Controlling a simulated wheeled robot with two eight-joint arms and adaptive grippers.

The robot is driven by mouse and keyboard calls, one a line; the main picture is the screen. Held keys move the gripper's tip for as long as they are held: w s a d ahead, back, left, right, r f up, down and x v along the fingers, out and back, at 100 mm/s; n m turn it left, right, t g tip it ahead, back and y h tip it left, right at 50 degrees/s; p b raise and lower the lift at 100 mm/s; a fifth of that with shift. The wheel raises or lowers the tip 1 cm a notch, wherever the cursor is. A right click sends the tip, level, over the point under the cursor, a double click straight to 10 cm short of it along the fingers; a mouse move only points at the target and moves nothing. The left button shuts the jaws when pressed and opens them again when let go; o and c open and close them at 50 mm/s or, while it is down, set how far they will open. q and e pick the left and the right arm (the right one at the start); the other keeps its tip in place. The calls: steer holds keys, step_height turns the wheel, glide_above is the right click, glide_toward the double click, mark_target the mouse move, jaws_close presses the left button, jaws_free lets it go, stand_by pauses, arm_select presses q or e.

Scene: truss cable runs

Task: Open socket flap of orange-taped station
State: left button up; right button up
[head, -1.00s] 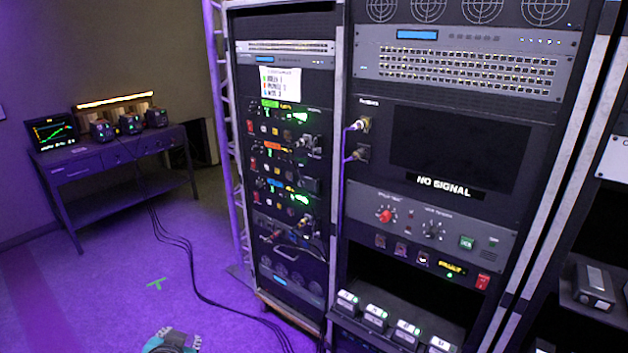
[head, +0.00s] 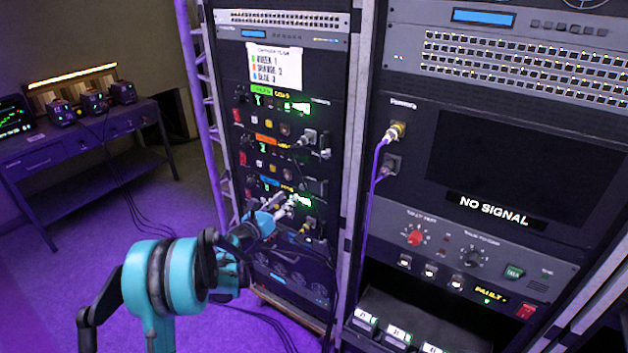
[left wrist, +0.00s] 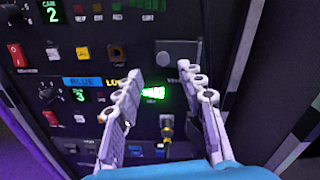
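The orange tape (head: 266,139) marks the middle station on the left rack in the head view. A dark square socket flap (head: 317,187) sits at that station's right side and looks shut. In the left wrist view the flap (left wrist: 178,53) is a flat grey plate beyond the fingertips. My left gripper (head: 284,206) is at the rack face, below and left of the flap. In the left wrist view my left gripper (left wrist: 166,76) is open, with nothing between its two pale fingers. I cannot tell whether a fingertip touches the panel. My right gripper is out of view.
The blue tape (left wrist: 82,82) marks the station below, with a lit green label (left wrist: 153,90) and a yellow-collared cable plug (left wrist: 167,128). The green tape (head: 262,91) marks the station above. A pale rack post (left wrist: 240,70) stands close on the right.

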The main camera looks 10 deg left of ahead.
mark_target(302, 187)
arm_select(q)
steer(key=x, duration=0.3)
steer(key=b+x, duration=0.1)
steer(key=x, duration=0.3)
steer(key=shift+s+d+f+b, duration=0.1)
steer(key=shift+d+f+b, duration=0.1)
steer(key=shift+f+b, duration=0.1)
steer(key=shift+w+d+r, duration=0.15)
steer(key=shift+w+d, duration=0.05)
steer(key=shift+w, duration=0.25)
jaws_close()
